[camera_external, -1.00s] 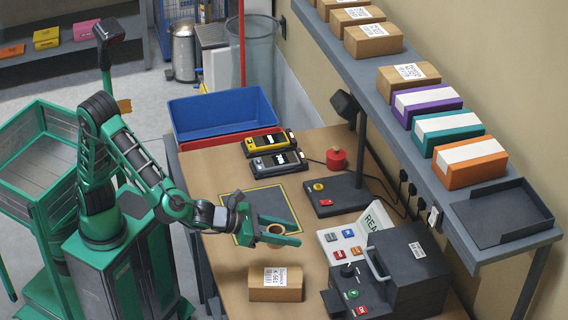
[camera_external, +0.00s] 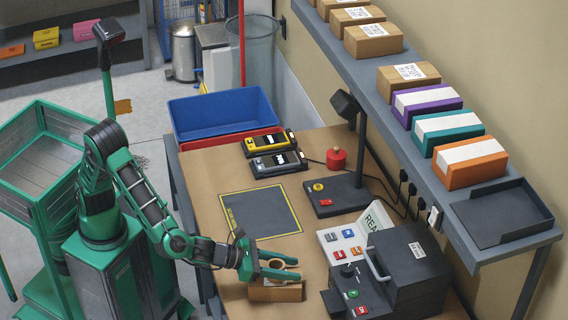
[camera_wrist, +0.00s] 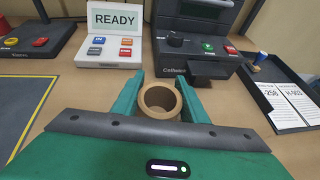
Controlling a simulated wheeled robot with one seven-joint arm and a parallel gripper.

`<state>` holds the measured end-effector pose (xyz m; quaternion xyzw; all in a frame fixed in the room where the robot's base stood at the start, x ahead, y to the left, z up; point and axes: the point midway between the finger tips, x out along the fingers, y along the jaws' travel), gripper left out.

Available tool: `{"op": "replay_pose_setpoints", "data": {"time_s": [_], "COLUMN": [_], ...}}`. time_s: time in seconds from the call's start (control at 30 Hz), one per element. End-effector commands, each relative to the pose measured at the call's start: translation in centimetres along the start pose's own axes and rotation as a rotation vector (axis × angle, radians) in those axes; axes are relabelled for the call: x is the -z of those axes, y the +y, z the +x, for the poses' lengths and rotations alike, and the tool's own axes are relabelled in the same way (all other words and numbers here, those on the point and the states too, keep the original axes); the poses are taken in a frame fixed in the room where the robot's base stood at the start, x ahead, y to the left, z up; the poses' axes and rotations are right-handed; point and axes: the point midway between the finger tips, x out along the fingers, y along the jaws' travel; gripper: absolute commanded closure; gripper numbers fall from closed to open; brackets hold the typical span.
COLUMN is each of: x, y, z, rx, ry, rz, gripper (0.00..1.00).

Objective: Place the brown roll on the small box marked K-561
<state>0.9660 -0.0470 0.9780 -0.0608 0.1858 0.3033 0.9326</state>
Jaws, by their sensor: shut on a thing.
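The brown roll (camera_wrist: 160,115) is a short hollow ring, held between my green fingertips with its open end facing the wrist camera. My gripper (camera_external: 282,266) is shut on it. In the external view, the gripper and roll are over the small cardboard box (camera_external: 275,294) near the table's front edge. My fingers cover most of the box's top and its white label, so the marking cannot be read now. I cannot tell whether the roll touches the box or is slightly above it. The box is hidden in the wrist view.
A READY panel with buttons (camera_external: 345,238) and a black label machine (camera_external: 418,268) stand right of the box. A yellow-edged dark mat (camera_external: 260,212) lies bare behind it. Two handheld devices (camera_external: 277,163) lie farther back. A shelf with boxes (camera_external: 470,163) runs along the wall.

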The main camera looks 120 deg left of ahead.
Motion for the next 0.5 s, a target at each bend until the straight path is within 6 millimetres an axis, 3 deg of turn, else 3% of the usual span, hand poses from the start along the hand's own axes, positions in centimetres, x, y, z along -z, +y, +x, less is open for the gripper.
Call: {"op": "replay_pose_setpoints", "data": {"time_s": [0.17, 0.2, 0.27, 0.5], "x": [0.18, 0.16, 0.16, 0.14], "y": [0.0, 0.01, 0.0, 0.01], "z": [0.08, 0.08, 0.07, 0.06], "rx": [0.0, 0.0, 0.0, 0.0], "ry": [0.0, 0.0, 0.0, 0.0], "rz": [0.001, 0.0, 0.0, 0.0], "gripper": [0.83, 0.53, 0.42, 0.42]}}
